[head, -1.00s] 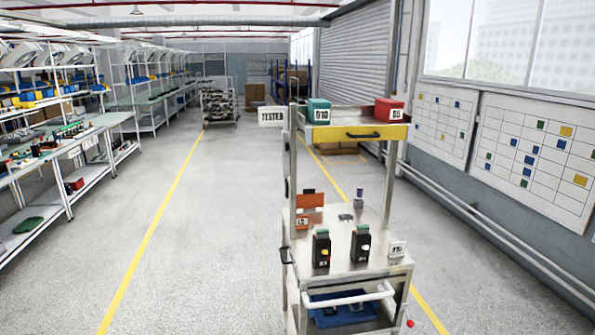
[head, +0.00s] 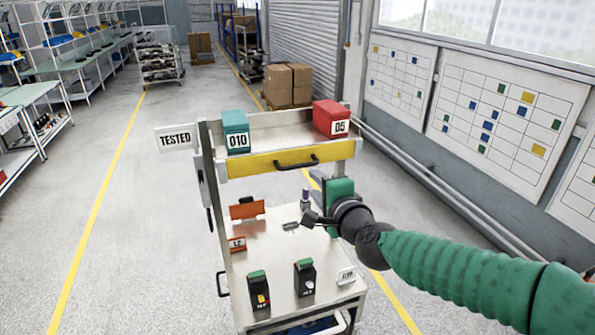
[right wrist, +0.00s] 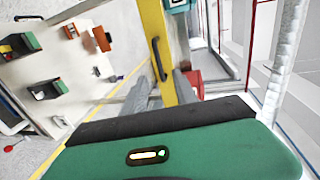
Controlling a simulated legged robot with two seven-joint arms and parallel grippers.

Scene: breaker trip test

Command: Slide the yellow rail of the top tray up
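The top tray (head: 270,130) sits at the top of a metal cart, with a yellow rail (head: 262,164) along its front and a dark handle (head: 297,163) on the rail. In the right wrist view the yellow rail (right wrist: 178,45) and its handle (right wrist: 157,60) lie ahead of the fingers. My right gripper (head: 316,179) is just below the right part of the rail. In the right wrist view the right gripper (right wrist: 160,92) shows two grey fingers apart with nothing between them. I see no contact with the rail. My left gripper is out of view.
A teal bin (head: 235,131) and a red bin (head: 331,118) stand on the tray. A TESTED sign (head: 175,138) sticks out left. Two black breakers (head: 305,277) and an orange holder (head: 247,209) are on the lower shelf (head: 280,262). The floor left of the cart is open.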

